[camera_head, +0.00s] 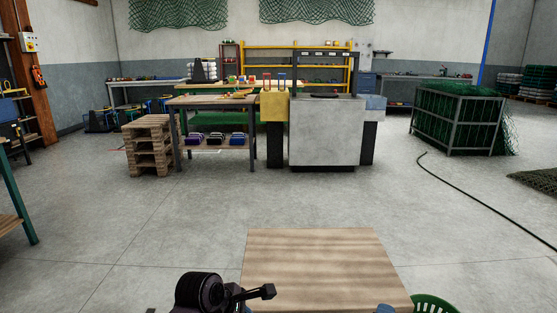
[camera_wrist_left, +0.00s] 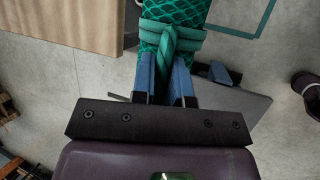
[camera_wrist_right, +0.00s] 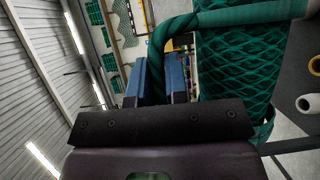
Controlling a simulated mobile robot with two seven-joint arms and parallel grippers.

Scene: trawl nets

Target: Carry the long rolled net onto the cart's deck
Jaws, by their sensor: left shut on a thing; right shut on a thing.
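The long rolled net (camera_wrist_left: 172,12) is teal-green mesh with a green band and rope loop in the left wrist view. My left gripper (camera_wrist_left: 168,65) is shut on that rope loop, with its blue fingers on either side. In the right wrist view the rolled net (camera_wrist_right: 240,65) lies close beside the fingers. My right gripper (camera_wrist_right: 158,75) is shut on a green rope handle standing out from the roll. A wood-topped surface (camera_head: 320,265), possibly the cart's deck, is bare at bottom centre of the head view. The net's full length is out of sight.
A pallet stack (camera_head: 152,146), a workbench (camera_head: 212,101) and a grey cabinet (camera_head: 325,130) stand farther back. A green net cage (camera_head: 458,118) and a black hose (camera_head: 470,198) are at right. The middle floor is clear.

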